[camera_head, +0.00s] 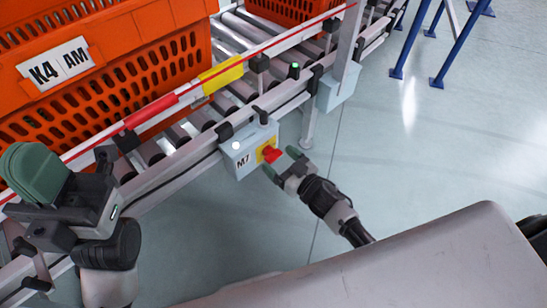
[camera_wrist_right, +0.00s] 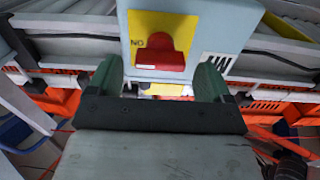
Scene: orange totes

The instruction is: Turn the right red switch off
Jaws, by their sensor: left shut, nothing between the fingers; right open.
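The red switch (camera_head: 271,154) sits on a yellow plate on the front of a light grey box (camera_head: 240,158) marked M7, fixed to the conveyor's side rail. My right gripper (camera_head: 281,163) is open close in front of the switch. In the right wrist view the red knob (camera_wrist_right: 160,50) shows above and between the two green fingers (camera_wrist_right: 160,80); I cannot tell whether they touch it. The letters "NO" show on the yellow plate, upside down or partly covered. My left gripper (camera_head: 35,160) is shut and empty at the left, in front of the conveyor.
A large orange tote (camera_head: 110,75) labelled K4 AM stands on the roller conveyor (camera_head: 170,140). Another orange tote (camera_head: 285,10) is further back. A second grey box (camera_head: 337,90) hangs on the rail to the right. Blue posts (camera_head: 455,50) stand at the back; the floor at right is clear.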

